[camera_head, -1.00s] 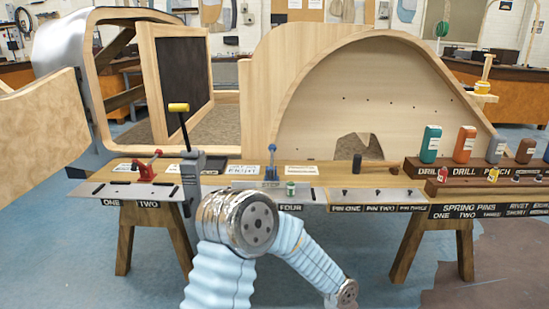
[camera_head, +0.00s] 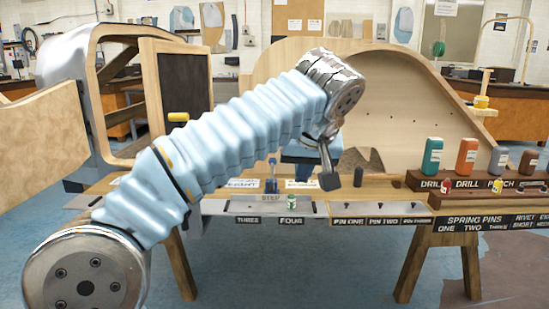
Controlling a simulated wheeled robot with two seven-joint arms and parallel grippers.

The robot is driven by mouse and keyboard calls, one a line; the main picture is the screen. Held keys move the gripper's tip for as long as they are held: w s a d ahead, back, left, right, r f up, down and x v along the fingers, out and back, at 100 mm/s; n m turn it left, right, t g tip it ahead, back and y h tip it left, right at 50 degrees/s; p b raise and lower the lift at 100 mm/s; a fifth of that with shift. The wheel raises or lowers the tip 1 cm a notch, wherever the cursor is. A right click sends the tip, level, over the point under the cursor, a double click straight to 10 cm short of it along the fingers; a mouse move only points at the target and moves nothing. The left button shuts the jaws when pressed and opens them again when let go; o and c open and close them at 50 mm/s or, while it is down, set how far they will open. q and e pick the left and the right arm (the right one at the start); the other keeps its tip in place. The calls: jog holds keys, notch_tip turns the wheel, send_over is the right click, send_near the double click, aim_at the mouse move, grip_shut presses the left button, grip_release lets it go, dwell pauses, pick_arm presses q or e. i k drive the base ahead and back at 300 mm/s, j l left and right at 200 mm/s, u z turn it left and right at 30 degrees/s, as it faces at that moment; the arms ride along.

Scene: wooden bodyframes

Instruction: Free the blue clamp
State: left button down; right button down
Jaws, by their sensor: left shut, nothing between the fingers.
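The small blue clamp (camera_head: 271,184) stands upright on the bench plate near the THREE and FOUR labels, with its handle up. My left arm reaches in from the lower left across the bench. My left gripper (camera_head: 329,181) hangs down to the right of the blue clamp, above the bench and apart from it. Its dark fingers are shut with nothing between them. My right gripper is out of view.
My arm hides the left of the bench; a yellow handle (camera_head: 178,117) shows above it. Bottles (camera_head: 433,155) line a rack at right.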

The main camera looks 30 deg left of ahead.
aim_at(273, 161)
jog(key=i+j, duration=0.75)
jog(key=j, duration=0.2)
